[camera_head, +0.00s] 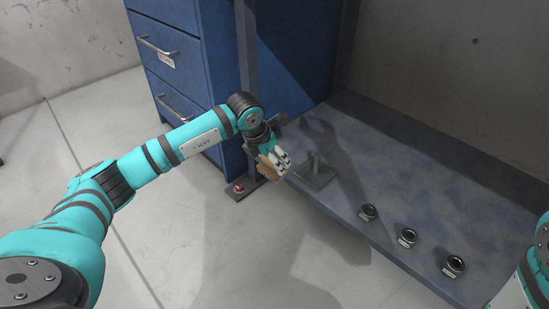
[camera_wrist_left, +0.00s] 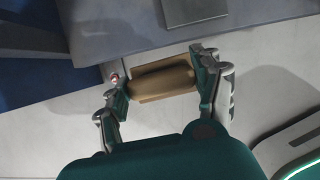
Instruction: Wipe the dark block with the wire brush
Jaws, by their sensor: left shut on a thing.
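The wire brush (camera_head: 267,172) shows a tan body with a bristled lower edge in the head view. My left gripper (camera_head: 274,163) is shut on it, at the front left edge of the shelf. In the left wrist view the brush (camera_wrist_left: 163,82) lies across between the two fingers of my left gripper (camera_wrist_left: 160,78). The dark block (camera_head: 314,174) is low and flat on the shelf, just right of the brush and apart from it; it also shows at the top of the left wrist view (camera_wrist_left: 192,9). My right gripper is out of view.
The blue-grey shelf (camera_head: 375,165) runs to the lower right and carries several dark nuts, among them one near its middle (camera_head: 368,212). A blue drawer cabinet (camera_head: 178,62) and a metal post (camera_head: 246,60) stand behind my left arm. The shelf's back right is clear.

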